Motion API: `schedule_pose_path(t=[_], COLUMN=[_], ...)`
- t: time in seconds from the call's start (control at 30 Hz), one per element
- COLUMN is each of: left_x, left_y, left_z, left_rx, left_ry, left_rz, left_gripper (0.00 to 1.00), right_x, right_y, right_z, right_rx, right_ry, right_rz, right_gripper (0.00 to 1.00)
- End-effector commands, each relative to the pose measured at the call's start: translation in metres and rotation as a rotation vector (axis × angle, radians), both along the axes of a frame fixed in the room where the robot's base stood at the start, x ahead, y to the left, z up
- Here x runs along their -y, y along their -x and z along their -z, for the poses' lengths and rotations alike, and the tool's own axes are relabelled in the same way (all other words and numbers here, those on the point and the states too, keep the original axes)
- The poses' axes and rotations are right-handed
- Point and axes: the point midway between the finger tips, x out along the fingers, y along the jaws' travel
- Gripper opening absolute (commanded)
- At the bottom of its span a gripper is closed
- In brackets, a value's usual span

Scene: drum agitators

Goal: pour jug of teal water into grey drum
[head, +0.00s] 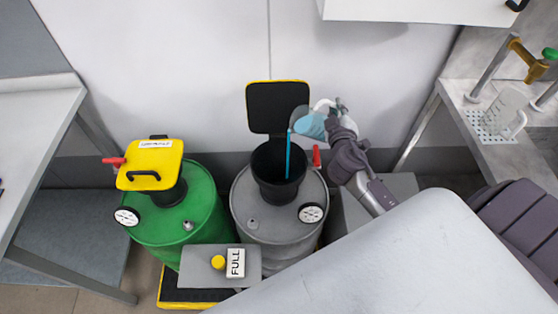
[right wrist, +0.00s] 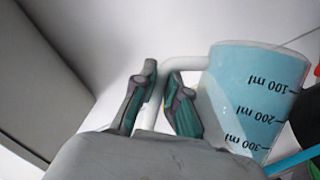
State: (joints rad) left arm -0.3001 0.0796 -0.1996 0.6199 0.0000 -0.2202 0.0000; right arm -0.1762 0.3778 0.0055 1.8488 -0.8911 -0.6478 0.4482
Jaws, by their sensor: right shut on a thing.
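My right gripper (head: 338,112) is shut on the white handle of the teal-water jug (head: 311,126). The jug is tilted above the grey drum (head: 250,208), and a thin teal stream (head: 289,158) falls from its lip into the drum's black funnel-shaped opening (head: 271,188). The black lid (head: 277,106) with yellow trim stands open behind it. In the right wrist view, the fingers (right wrist: 160,90) close around the handle, and the jug (right wrist: 240,90) shows teal with inverted 100, 200 and 300 ml marks. My left gripper is not in view.
A green drum (head: 185,213) with a shut yellow lid (head: 152,168) stands left of the grey one. A clear jug (head: 502,110) stands on the right counter near a tap. A white cabinet (head: 420,9) hangs above.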

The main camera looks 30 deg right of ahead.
Motion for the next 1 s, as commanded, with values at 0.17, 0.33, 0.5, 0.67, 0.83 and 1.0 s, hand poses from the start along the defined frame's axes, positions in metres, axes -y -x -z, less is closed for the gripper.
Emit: schedule_pose_path(t=[0.17,0.33,0.5,0.67,0.83,1.0], left_x=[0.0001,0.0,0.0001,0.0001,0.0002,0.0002], left_y=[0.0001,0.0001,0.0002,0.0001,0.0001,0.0], left_z=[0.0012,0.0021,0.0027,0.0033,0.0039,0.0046], left_rx=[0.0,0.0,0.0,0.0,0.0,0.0], left_ry=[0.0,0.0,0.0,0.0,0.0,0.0], left_rz=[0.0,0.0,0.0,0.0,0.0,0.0], left_gripper=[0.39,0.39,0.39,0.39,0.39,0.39], right_x=[-0.0006,-0.0011,-0.0018,-0.0026,-0.0032,-0.0036], right_y=[-0.0005,-0.0004,-0.0005,-0.0006,-0.0007,-0.0008], right_z=[-0.002,-0.0026,-0.003,-0.0034,-0.004,-0.0044], right_rx=[0.002,0.0,0.0,-0.002,-0.003,-0.004], right_ry=[0.016,0.029,0.042,0.054,0.067,0.078], right_rz=[0.0,0.0,0.0,0.0,0.0,0.0], right_gripper=[0.0,0.0,0.0,0.0,0.0,0.0])
